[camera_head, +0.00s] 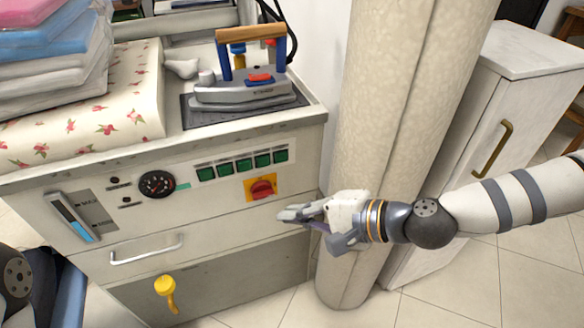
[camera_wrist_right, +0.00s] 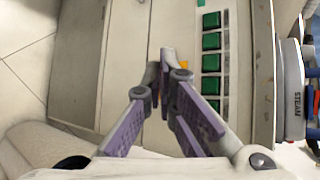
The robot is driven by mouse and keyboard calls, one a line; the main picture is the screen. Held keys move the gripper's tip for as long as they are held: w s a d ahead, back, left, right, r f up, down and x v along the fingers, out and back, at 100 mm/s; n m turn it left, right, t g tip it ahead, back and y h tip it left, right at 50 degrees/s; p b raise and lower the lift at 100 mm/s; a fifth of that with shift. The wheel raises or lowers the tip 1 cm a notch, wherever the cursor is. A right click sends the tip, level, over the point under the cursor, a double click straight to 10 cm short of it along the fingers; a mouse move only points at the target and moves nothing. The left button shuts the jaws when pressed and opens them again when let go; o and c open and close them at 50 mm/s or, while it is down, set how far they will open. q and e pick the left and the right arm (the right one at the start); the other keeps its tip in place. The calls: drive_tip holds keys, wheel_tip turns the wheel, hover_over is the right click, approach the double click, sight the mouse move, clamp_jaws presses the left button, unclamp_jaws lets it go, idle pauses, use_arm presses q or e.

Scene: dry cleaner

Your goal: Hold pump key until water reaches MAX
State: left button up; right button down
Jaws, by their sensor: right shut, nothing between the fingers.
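A row of several green keys (camera_head: 243,165) is on the front panel of the ironing unit. They also show in the wrist view (camera_wrist_right: 211,62). I cannot read which one is the pump key. The water gauge (camera_head: 73,217), at the panel's left with MAX and MIN marks, shows blue in its lower part; its exact level is hard to read. My right gripper (camera_head: 290,214) is shut and empty, in front of the panel, below and right of the keys. In the wrist view its fingertips (camera_wrist_right: 163,62) are beside the key row, apart from it. My left gripper is out of view.
A red knob on a yellow plate (camera_head: 261,187) sits left of my right gripper. A dial (camera_head: 157,184), a drawer handle (camera_head: 146,249) and a yellow lever (camera_head: 167,291) are further left. An iron (camera_head: 246,91) stands on top. A pale column (camera_head: 385,110) stands right of the unit.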

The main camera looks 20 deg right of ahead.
sight(281, 158)
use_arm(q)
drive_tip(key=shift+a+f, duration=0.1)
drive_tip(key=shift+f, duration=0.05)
use_arm(e)
drive_tip(key=shift+w+d+r+m+t, duration=0.2)
drive_tip(key=shift+w+d+r, duration=0.2)
drive_tip(key=shift+d, duration=0.15)
drive_tip(key=shift+w+d+r+m+t, duration=0.1)
drive_tip(key=shift+w+d+r+t, duration=0.2)
drive_tip(key=shift+d, duration=0.2)
drive_tip(key=shift+f, duration=0.1)
use_arm(q)
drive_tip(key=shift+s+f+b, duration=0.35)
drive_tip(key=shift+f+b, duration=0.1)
drive_tip(key=shift+b, duration=0.05)
use_arm(e)
drive_tip(key=w, duration=0.8)
drive_tip(key=shift+w, duration=0.4)
drive_tip(key=shift+a, duration=0.1)
drive_tip(key=shift+w, duration=0.1)
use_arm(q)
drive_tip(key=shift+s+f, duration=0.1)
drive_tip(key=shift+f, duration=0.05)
use_arm(e)
drive_tip(key=shift+w, duration=0.35)
